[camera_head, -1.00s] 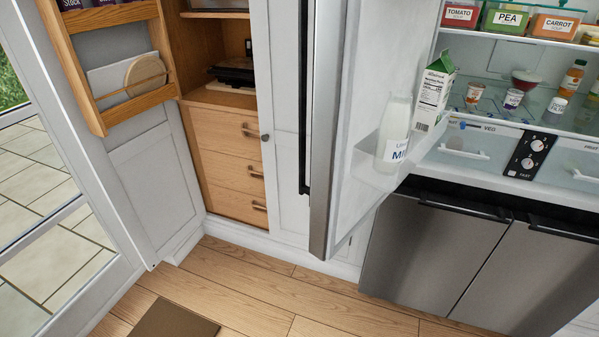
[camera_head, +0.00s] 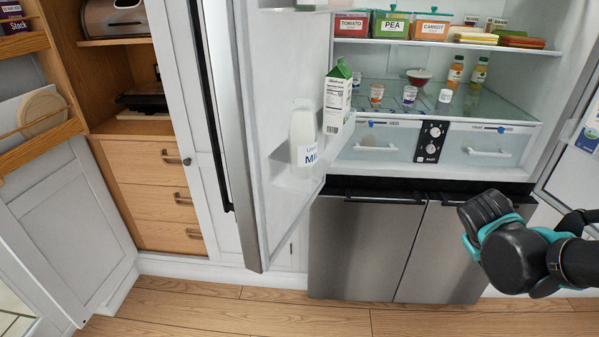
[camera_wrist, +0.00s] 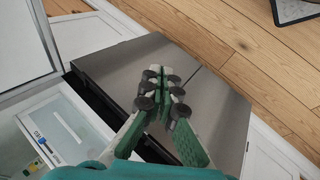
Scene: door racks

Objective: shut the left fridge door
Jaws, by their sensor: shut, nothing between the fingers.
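The left fridge door (camera_head: 285,130) stands open in the head view, swung outward with its white inner side facing right. Its steel edge (camera_head: 240,150) and long dark handle (camera_head: 215,140) are on its left. A milk bottle (camera_head: 304,135) and a green-topped carton (camera_head: 337,98) sit in its inner shelf. In the wrist view, my gripper (camera_wrist: 160,88) is shut and empty, over the lower steel doors (camera_wrist: 135,65). In the head view my black and teal arm is at the right, well apart from the left door; the fingertips cannot be made out clearly there.
The fridge interior holds labelled tubs (camera_head: 391,25), small cups and bottles above clear drawers (camera_head: 375,142). The right fridge door (camera_head: 577,150) is also open. A wooden cupboard (camera_head: 150,185) with an open door stands at left. The wood floor (camera_head: 330,318) in front is clear.

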